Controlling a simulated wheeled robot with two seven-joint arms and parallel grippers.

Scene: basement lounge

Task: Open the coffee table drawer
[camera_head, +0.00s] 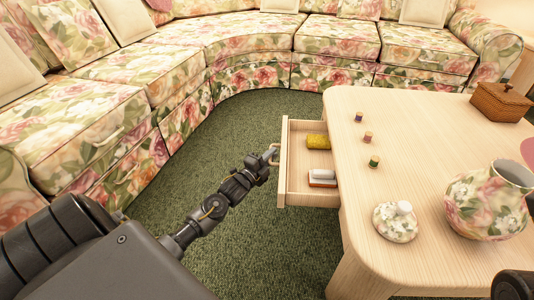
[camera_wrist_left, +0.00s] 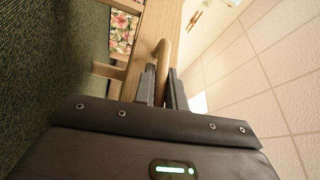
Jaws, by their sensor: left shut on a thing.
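The pale wooden coffee table (camera_head: 450,130) stands at the right of the head view. Its drawer (camera_head: 298,185) is pulled out from the table's left side. A yellow item (camera_head: 317,141) and a red-and-white item (camera_head: 322,177) lie inside it. My left gripper (camera_head: 270,157) is at the drawer's front, shut on the drawer handle (camera_wrist_left: 163,52). In the left wrist view, the handle passes between the two dark fingers (camera_wrist_left: 160,85).
On the tabletop are several small spools (camera_head: 368,138), a floral lid (camera_head: 396,222), a floral pot (camera_head: 488,200) and a wicker box (camera_head: 500,102). A floral sofa (camera_head: 240,45) curves around the back and left. Green carpet (camera_head: 240,115) lies clear between sofa and drawer.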

